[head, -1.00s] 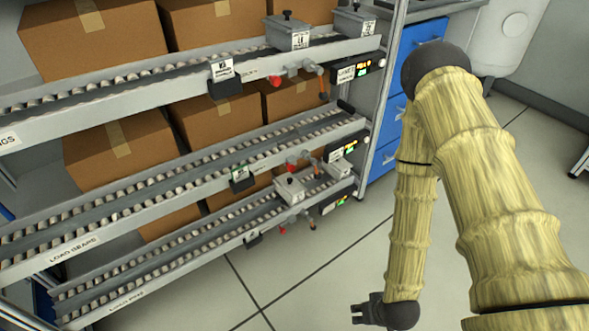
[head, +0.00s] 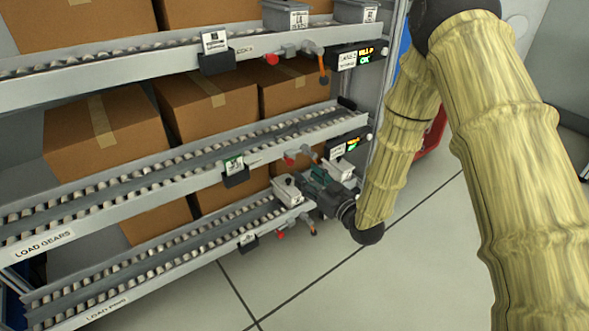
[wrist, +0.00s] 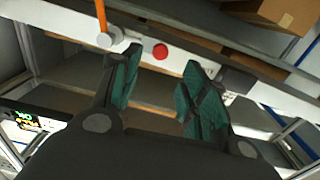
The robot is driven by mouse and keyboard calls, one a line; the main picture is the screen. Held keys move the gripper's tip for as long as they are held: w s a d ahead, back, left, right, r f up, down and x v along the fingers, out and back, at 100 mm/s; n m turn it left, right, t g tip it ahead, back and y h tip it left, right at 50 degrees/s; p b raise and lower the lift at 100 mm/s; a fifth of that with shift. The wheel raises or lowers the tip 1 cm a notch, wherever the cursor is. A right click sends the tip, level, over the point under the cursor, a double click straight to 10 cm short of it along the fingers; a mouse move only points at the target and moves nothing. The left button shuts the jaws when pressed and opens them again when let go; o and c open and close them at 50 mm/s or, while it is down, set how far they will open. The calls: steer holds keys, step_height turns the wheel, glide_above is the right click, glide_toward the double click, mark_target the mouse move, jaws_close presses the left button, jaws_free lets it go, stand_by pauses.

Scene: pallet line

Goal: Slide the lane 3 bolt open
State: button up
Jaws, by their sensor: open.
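The lowest lane has a sliding bolt with a grey barrel, an orange handle and a red end (head: 304,221) at its front rail. Its lane number is not readable, so I cannot confirm it as lane 3. In the wrist view the bolt (wrist: 117,41) lies beyond my fingers, its orange handle toward the top edge. The red end shows between the fingertips. My gripper (head: 320,183) is open and empty, at the right end of the lowest lane; in the wrist view its teal-padded fingers (wrist: 158,72) are apart. Contact with the bolt cannot be told.
The middle lane (head: 210,168) and top lane (head: 120,80) carry similar bolts and lit displays above my gripper. A small grey bin (head: 287,187) sits close beside my gripper. The floor (head: 420,270) at right is clear.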

mark_target(291, 163)
steer(key=b+x, duration=0.2)
steer(key=x, duration=0.5)
steer(key=shift+w+a, duration=0.1)
steer(key=shift+w, duration=0.05)
steer(key=shift+c, duration=0.2)
jaws_close()
